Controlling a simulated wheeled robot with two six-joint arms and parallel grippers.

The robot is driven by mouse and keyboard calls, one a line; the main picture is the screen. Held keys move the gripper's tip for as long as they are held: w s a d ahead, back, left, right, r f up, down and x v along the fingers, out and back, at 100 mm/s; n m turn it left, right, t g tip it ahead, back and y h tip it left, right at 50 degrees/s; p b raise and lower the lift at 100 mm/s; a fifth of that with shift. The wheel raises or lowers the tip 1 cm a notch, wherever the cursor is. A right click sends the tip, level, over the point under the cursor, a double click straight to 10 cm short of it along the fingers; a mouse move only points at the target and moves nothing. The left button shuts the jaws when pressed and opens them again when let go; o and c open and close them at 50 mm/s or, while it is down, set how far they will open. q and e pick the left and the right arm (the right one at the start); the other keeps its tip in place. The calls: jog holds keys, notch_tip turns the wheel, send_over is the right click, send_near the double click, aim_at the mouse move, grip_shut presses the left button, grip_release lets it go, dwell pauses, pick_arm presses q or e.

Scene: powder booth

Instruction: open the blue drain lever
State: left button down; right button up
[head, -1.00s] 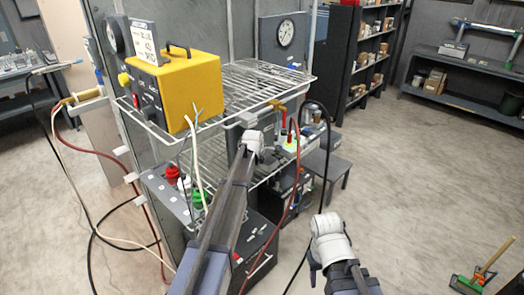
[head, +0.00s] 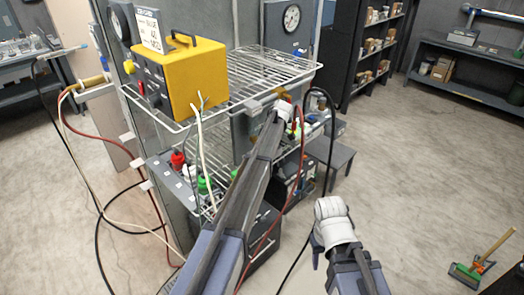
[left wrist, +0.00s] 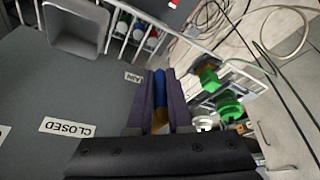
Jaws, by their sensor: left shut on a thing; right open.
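The blue drain lever (left wrist: 160,88) shows in the left wrist view as a blue strip between the two purple fingers of my left gripper (left wrist: 160,82), which is shut on it. A brass-coloured part shows at its near end. A label reading CLOSED (left wrist: 67,127) is on the grey panel beside it, upside down in this view. In the head view my left arm reaches to the wire rack, where the left gripper (head: 283,110) is small and the lever cannot be made out. My right gripper (head: 331,208) is at the lower right, over the floor and away from the rack; its fingers are hard to see.
A yellow box (head: 184,77) stands on the wire shelf (head: 262,75). Red, black and white hoses hang around the rack. Green fittings (left wrist: 229,107) are close to the left gripper. A low grey table (head: 338,150) stands behind. The floor at right is clear except for a broom (head: 480,258).

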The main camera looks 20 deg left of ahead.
pick_arm(q)
jog(key=shift+s, duration=0.2)
dwell(0.5)
jog(key=c, duration=0.8)
grip_release()
jog(key=shift+a, duration=0.1)
jog(key=shift+c, duration=0.2)
jog(key=shift+w, duration=0.1)
jog(key=p+v, duration=0.7)
jog(key=shift+d+r, duration=0.3)
jog(key=shift+r, duration=0.05)
jog(key=shift+w, duration=0.1)
